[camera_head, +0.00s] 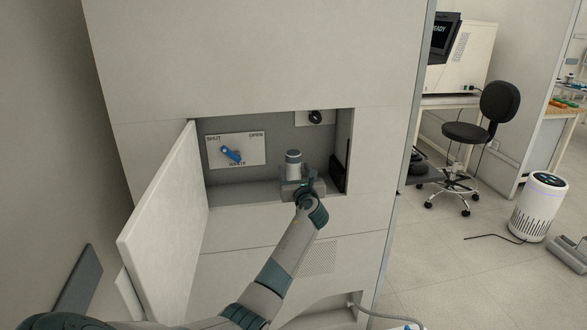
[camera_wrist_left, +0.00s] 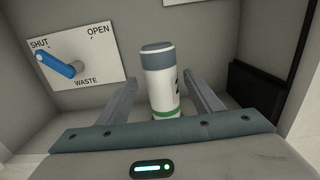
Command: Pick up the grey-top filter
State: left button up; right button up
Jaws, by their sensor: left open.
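The grey-top filter (camera_head: 293,164) is a white cylinder with a grey cap, standing upright inside the open cabinet recess. My left gripper (camera_head: 296,183) reaches into the recess from the front. Its two fingers lie on either side of the filter in the left wrist view (camera_wrist_left: 165,95), with gaps visible beside it. It is open and holds nothing. My right gripper is not in view.
A blue waste valve lever (camera_head: 231,154) on a SHUT/OPEN plate (camera_head: 252,146) is on the recess back wall, left of the filter. The open cabinet door (camera_head: 165,215) stands at left. A black part (camera_head: 339,172) lines the recess's right side. A round black fitting (camera_head: 315,117) is above.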

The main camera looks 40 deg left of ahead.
aim_at(296, 158)
pick_arm(q)
jog(key=shift+x, duration=1.65)
jog(key=shift+d, duration=0.1)
grip_shut()
jog(key=shift+r, duration=0.1)
jog(key=shift+w+r, duration=0.1)
jog(key=shift+r, duration=0.35)
jog(key=r, duration=0.3)
jog(key=shift+d+r+b, duration=0.2)
jog(key=shift+d+b, duration=0.1)
jog(key=d+r+b, duration=0.1)
jog(key=d+r, duration=0.2)
jog(key=d, duration=0.2)
jog(key=w+d+r+b, duration=0.1)
jog(key=d+r+b, duration=0.1)
jog(key=d, duration=0.4)
jog(key=shift+w+r, duration=0.2)
jog(key=shift+r, duration=0.6)
